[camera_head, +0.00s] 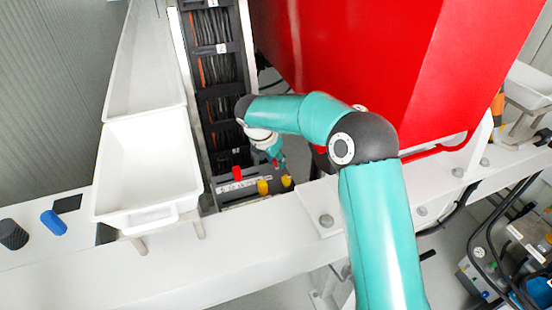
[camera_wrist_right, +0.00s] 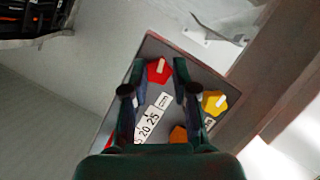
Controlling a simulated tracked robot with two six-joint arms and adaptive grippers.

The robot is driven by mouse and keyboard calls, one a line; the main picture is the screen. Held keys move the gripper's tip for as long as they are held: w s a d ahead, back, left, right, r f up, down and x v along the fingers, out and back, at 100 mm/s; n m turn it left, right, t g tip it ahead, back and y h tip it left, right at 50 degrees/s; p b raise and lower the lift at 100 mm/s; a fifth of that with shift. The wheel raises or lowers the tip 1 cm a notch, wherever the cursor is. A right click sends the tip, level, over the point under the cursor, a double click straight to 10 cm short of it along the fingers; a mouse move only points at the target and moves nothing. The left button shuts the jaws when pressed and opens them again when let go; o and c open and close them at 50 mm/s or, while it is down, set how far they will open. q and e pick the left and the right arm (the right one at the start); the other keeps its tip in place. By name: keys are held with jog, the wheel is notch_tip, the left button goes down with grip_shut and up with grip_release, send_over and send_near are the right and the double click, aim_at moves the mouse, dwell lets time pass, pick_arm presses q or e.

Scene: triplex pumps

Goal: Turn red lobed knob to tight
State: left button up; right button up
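A red lobed knob (camera_wrist_right: 158,70) with a pale pointer bar sits on a grey panel (camera_wrist_right: 205,75). In the right wrist view it lies between the fingertips of my right gripper (camera_wrist_right: 159,66). The fingers are apart, with a narrow gap to the knob on each side; I cannot tell whether they reach down around it or hover above. In the head view my right gripper (camera_head: 276,158) points down at the panel's far right part, and the knob there is mostly hidden. A second red knob (camera_head: 237,173) is on the panel's left. My left gripper is out of view.
A yellow knob (camera_wrist_right: 213,102) and an orange knob (camera_wrist_right: 178,133) share the panel with number labels. A white beam (camera_head: 200,265) runs in front, a white tray (camera_head: 148,165) stands left, and a large red housing (camera_head: 360,50) is close behind my right arm.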

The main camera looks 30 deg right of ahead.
grip_shut()
jog(key=shift+w+r+m+g+p, duration=0.1)
jog(key=shift+r+m+g+p, duration=0.15)
jog(key=shift+m+p, duration=0.55)
jog(key=shift+f+m+g+p, duration=0.1)
jog(key=shift+m+g+p, duration=0.25)
jog(key=shift+m, duration=0.35)
jog(key=shift+f, duration=0.1)
jog(key=o, duration=0.9)
grip_release()
jog(key=v, duration=1.2)
jog(key=shift+a, duration=0.2)
